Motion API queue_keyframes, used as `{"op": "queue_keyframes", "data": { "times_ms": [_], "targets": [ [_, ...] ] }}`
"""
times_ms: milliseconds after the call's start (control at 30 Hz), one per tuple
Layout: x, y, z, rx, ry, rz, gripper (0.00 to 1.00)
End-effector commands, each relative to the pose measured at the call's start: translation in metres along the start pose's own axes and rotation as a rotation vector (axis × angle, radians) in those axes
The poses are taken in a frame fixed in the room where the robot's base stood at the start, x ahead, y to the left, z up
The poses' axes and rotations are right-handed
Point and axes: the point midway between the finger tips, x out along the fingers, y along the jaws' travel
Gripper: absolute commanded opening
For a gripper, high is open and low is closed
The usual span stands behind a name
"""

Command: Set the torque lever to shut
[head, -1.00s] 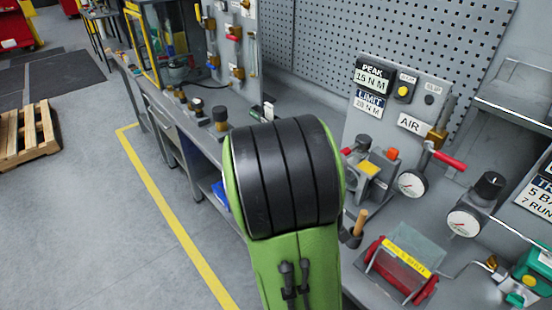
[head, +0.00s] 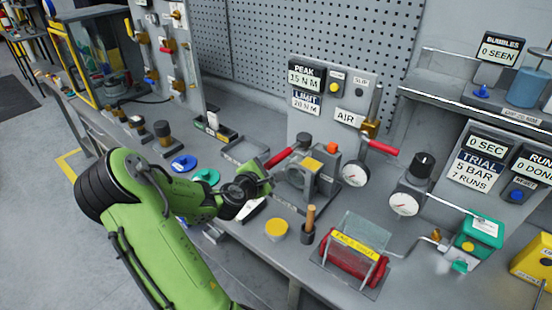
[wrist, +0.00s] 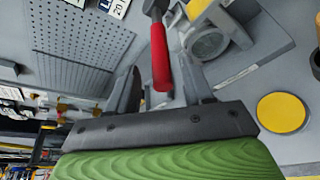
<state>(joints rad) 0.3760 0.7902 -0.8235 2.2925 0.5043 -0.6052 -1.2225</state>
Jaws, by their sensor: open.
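The torque lever has a red grip (head: 279,157) and juts out to the left of a grey metal unit (head: 309,172) on the bench. In the wrist view the red grip (wrist: 160,55) lies between my two fingers in the picture, with gaps on both sides. My gripper (head: 264,177) is open, close to the lever's outer end. In the wrist view the fingers (wrist: 160,72) are spread and hold nothing. I cannot tell how deep the grip lies between them. Behind the unit, a panel (head: 306,78) reads PEAK 15 N M and LIMIT 20 N M.
A second red-handled lever (head: 378,147) sits by the AIR label, above a gauge (head: 353,173). A yellow disc (head: 276,230), a wooden-handled tool (head: 309,222) and a red roller under a clear guard (head: 352,258) stand in front. An empty tray (head: 245,148) lies behind.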

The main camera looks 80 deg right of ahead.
Motion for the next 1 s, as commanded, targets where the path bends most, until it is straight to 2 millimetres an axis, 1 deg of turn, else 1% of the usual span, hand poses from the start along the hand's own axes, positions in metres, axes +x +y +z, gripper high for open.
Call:
{"op": "queue_keyframes", "data": {
  "times_ms": [33,100,233,367,600,933,1000],
  "targets": [
    [0.013,0.0,0.003,-0.001,-0.004,-0.002,0.51],
    [0.029,0.0,0.002,0.0,-0.003,-0.002,0.51],
    [0.051,0.0,0.001,0.001,0.0,-0.001,0.51],
    [0.061,0.0,0.0,0.0,0.002,-0.001,0.51],
    [0.062,0.0,-0.001,0.001,0.003,-0.001,0.51],
    [0.062,0.0,0.0,0.001,0.002,-0.001,0.01],
    [0.062,0.0,0.0,0.001,0.002,-0.002,0.0]
  ]
}}
